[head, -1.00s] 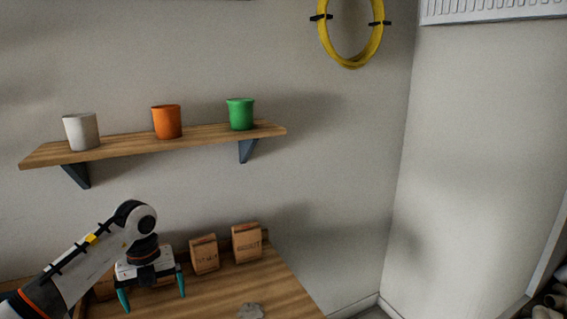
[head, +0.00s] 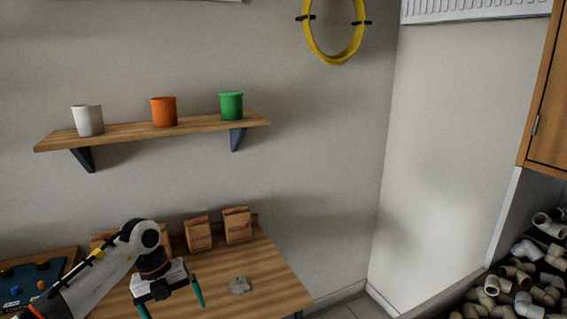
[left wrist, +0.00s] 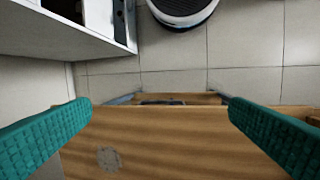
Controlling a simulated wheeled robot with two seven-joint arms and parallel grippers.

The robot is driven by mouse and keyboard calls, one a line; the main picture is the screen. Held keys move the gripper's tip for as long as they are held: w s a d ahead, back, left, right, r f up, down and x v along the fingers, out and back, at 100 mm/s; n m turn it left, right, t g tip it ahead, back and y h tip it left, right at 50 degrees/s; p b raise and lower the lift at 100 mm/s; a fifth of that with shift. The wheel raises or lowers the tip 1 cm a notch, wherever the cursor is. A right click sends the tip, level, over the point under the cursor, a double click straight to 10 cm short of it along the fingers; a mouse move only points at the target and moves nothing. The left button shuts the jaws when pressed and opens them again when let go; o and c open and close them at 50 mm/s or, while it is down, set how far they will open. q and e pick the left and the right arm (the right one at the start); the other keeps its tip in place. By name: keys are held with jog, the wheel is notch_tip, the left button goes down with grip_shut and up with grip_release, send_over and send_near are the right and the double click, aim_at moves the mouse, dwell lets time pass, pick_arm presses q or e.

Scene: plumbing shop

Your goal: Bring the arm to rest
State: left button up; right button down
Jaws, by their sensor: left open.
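My left gripper (head: 172,306) comes in from the left in the head view, hanging above the wooden table (head: 262,275). Its two teal fingers are spread wide with nothing between them. In the left wrist view the open fingers (left wrist: 160,135) show at both sides, with the table top (left wrist: 190,150) below them. A small grey flat patch (head: 239,286) lies on the table to the right of the gripper; it also shows in the left wrist view (left wrist: 108,158). My right gripper is in neither view.
Brown paper bags (head: 238,225) stand at the table's back. A wall shelf (head: 200,129) above holds a white cup (head: 88,120), an orange cup (head: 163,112) and a green cup (head: 231,106). A blue case (head: 30,282) lies left. Pipe fittings (head: 520,275) fill a bin at right.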

pick_arm(q)
jog(key=s+d+f+n+t+h, duration=0.1)
jog(key=d+f+n+t+h, duration=0.25)
jog(key=d+f+h, duration=0.85)
jog(key=s+a+f+n+t+y, duration=0.1)
jog(key=a+f+n+t+y, duration=0.1)
jog(key=f+n+t, duration=0.35)
jog(key=s+a+f+n+t+y, duration=0.1)
jog(key=s+f+n+t+y, duration=0.15)
jog(key=f+n, duration=0.65)
jog(key=s+a+f+n+g+y, duration=0.1)
jog(key=s+a+f+n+y, duration=0.25)
jog(key=s+f, duration=0.55)
jog(key=s+a+f+n+g+y, duration=0.1)
jog(key=s+a+f+n+y, duration=0.25)
jog(key=s+f, duration=0.5)
jog(key=s+f+n+g+y, duration=0.1)
jog(key=s+f+g, duration=0.3)
jog(key=s, duration=1)
jog(key=s+a+f+n+g+y, duration=0.1)
jog(key=s+f, duration=0.6)
jog(key=s, duration=0.7)
jog(key=n+g+y, duration=0.1)
jog(key=n+g, duration=0.1)
jog(key=g, duration=0.1)
jog(key=shift+f, duration=0.2)
jog(key=shift+a, duration=0.1)
